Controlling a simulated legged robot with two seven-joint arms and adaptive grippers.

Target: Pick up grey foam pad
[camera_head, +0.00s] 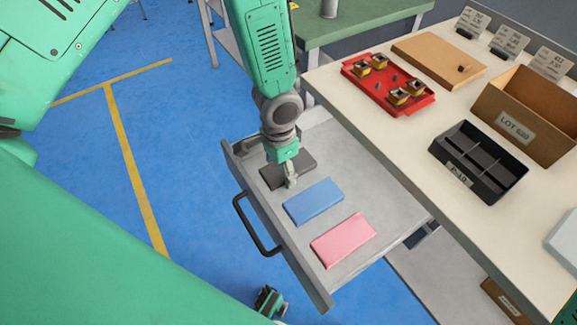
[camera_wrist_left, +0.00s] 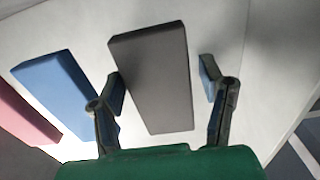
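The dark grey foam pad (camera_head: 301,165) lies flat in the open drawer (camera_head: 380,195), at the end of a row of three pads. My left gripper (camera_head: 290,182) points down over it and hides part of it in the head view. In the left wrist view, the grey pad (camera_wrist_left: 152,75) lies between the two spread fingers of the left gripper (camera_wrist_left: 162,95). A gap shows on the right side; the left finger appears close to the pad's edge, and I cannot tell if it touches.
A blue pad (camera_head: 314,202) and a pink pad (camera_head: 343,240) lie beside the grey one. The drawer has raised walls and a black handle (camera_head: 256,226). The bench (camera_head: 400,140) above holds a red tray (camera_head: 388,88), a black divided bin (camera_head: 478,162) and a cardboard box (camera_head: 527,115).

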